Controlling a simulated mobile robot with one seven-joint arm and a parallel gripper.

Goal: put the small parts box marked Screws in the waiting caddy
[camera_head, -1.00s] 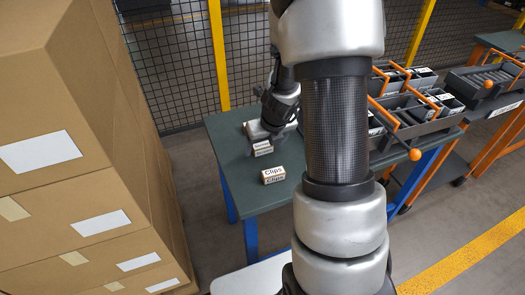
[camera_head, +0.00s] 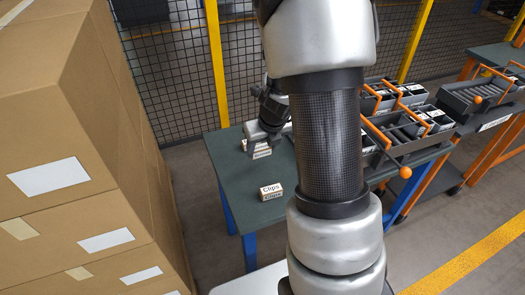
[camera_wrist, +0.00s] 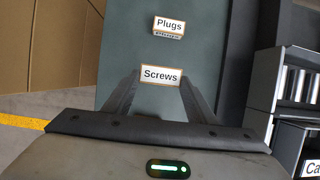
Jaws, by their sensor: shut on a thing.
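The small parts box marked Screws (camera_wrist: 160,75) is white with a brown edge. It sits between the two fingers of my gripper (camera_wrist: 160,90) in the wrist view, and the gripper is shut on it. In the head view my gripper (camera_head: 264,138) is over the far left part of the green table, with a small box at its tips whose label is too small to read. Dark grey caddies with orange handles stand on the right; the nearer one (camera_head: 412,150) is on the table's right side, partly hidden by my arm. I cannot tell which one is the waiting caddy.
A box marked Plugs (camera_wrist: 168,27) lies beyond the Screws box. A box marked Clips (camera_head: 271,191) stands on the near part of the green table (camera_head: 225,165). Stacked cartons (camera_head: 60,130) rise at the left. A mesh fence (camera_head: 170,75) stands behind the table.

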